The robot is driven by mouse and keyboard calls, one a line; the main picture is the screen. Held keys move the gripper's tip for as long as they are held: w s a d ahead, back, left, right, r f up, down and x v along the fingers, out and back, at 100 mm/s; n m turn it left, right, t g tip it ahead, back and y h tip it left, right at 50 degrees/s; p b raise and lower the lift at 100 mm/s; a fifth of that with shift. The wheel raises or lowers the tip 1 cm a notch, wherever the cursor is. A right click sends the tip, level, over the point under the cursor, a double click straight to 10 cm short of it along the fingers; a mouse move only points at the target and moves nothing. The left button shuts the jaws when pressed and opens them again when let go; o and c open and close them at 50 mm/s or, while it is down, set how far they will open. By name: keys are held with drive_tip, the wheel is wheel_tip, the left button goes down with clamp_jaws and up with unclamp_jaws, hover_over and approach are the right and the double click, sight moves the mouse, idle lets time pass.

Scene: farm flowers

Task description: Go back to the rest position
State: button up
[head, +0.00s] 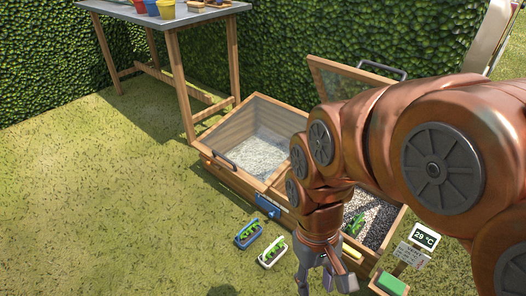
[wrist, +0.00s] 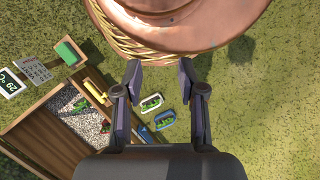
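My gripper (head: 326,284) hangs fingers-down at the bottom of the head view, in front of the wooden cold frame. In the wrist view my gripper (wrist: 160,72) has its two dark fingers spread apart with nothing between them. My copper arm reaches in from the right and hides part of the cold frame. No rest position is marked in either view.
The cold frame (head: 236,178) has gravel inside and glazed lids. Blue (head: 248,234) and white (head: 272,251) planters stand on grass. A wooden table (head: 176,23) holds pots. A green block (head: 393,283) and 29 °C display (head: 425,238) are right. Wicker (wrist: 133,48) shows. Left grass is clear.

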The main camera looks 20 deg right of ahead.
drive_tip(key=w+a+r+t+p, duration=0.1)
drive_tip(key=w+r+p, duration=0.1)
drive_tip(key=r+p, duration=0.9)
drive_tip(key=w+a+r+t+p, duration=0.1)
drive_tip(key=w+r+p, duration=0.2)
drive_tip(key=r+p, duration=0.85)
drive_tip(key=s+d+r+p, duration=0.1)
drive_tip(key=s+r+p, duration=0.1)
drive_tip(key=r+p, duration=0.5)
drive_tip(key=s+d+r+p, duration=0.1)
drive_tip(key=s+r+p, duration=0.1)
drive_tip(key=r+p, duration=0.5)
wheel_tip(320, 180, up, 4)
drive_tip(key=shift+s+d+f+p, duration=0.15)
drive_tip(key=shift+s+f+p, duration=0.1)
drive_tip(key=shift+s+p, duration=0.15)
